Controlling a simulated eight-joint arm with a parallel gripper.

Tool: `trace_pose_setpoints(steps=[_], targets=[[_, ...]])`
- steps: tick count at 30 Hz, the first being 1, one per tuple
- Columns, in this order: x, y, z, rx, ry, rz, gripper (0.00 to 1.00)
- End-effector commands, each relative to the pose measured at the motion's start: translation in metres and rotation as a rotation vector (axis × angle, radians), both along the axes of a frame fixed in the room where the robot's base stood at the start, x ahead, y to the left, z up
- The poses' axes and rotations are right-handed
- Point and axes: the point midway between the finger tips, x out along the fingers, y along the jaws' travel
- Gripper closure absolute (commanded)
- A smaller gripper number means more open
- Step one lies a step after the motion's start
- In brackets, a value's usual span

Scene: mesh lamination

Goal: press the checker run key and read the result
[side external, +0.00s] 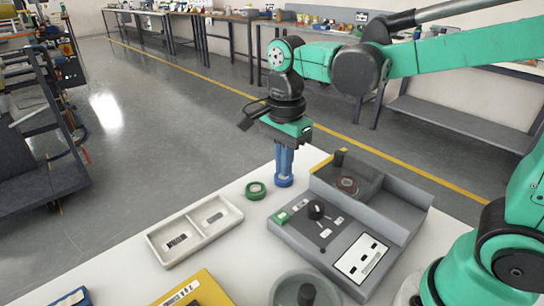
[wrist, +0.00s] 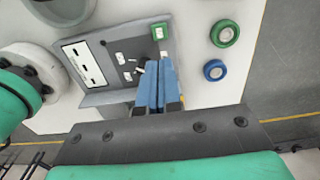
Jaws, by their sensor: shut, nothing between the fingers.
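The checker (side external: 330,235) is a grey unit with a dark control panel, a black knob (side external: 316,210), several small white keys and a green key (side external: 282,217) at its left corner. The green key also shows in the wrist view (wrist: 159,31), just beyond my fingertips. I cannot read which key is marked run. A white plate with dark slots (side external: 362,259) lies on the unit; no result is readable. My gripper (side external: 283,181) points down with its blue fingers shut and empty, above the table side of the checker. In the wrist view, the fingers (wrist: 159,64) cover part of the panel.
A green ring (side external: 256,190) and a blue ring (wrist: 215,70) lie beside the checker. A white two-part tray (side external: 240,213) is to the left.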

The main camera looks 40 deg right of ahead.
Motion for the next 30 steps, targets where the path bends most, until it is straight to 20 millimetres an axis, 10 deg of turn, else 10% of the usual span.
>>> trace_pose_setpoints(steps=[15,30], targets=[[0.0,0.0,-0.084,0.0,0.0,0.0,1.0],[0.0,0.0,-0.097,0.0,0.0,0.0,1.0]])
